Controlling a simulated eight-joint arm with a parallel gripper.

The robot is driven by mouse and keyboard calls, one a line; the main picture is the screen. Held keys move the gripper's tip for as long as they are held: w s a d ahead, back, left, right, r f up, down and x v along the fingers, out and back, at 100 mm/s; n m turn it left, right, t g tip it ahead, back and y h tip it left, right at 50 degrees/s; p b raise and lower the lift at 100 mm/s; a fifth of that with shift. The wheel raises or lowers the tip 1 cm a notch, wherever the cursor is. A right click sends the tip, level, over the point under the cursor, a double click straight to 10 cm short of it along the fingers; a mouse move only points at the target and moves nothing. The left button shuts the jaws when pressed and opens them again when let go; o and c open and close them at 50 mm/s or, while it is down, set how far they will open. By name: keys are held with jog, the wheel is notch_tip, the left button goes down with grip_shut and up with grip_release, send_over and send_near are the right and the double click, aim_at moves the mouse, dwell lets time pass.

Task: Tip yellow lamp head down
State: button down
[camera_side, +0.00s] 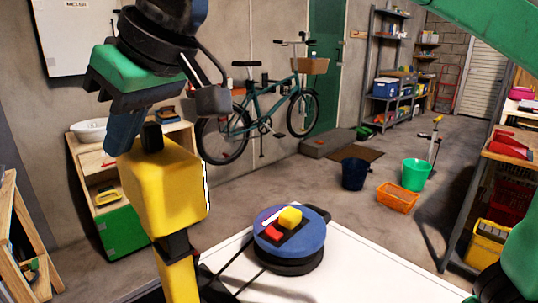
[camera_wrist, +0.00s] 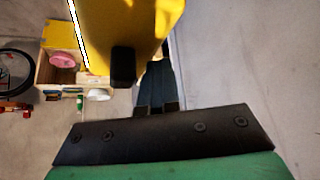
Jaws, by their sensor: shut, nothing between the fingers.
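The yellow lamp head (camera_side: 165,190) stands large at the left of the side view, on a yellow stem (camera_side: 178,282) with a dark joint between them. A black knob (camera_side: 152,137) sits on its top, and a white strip runs down its right edge. In the wrist view the yellow lamp head (camera_wrist: 125,25) fills the top middle, with the black knob at its lower edge. My gripper (camera_side: 118,148) is shut and empty at the upper left of the head, close to the knob. Its dark fingers (camera_wrist: 157,75) reach toward the head; whether they touch it is unclear.
A blue round base (camera_side: 310,222) with a yellow block and red pieces stands on the white tabletop (camera_side: 350,275), right of the lamp. A wooden cabinet (camera_side: 95,185) stands behind at left. A bicycle, buckets and an orange basket are farther back on the floor.

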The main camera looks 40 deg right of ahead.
aim_at(156, 124)
jog(key=shift+d+f, duration=0.1)
jog(key=shift+d, duration=1.4)
dwell(0.7)
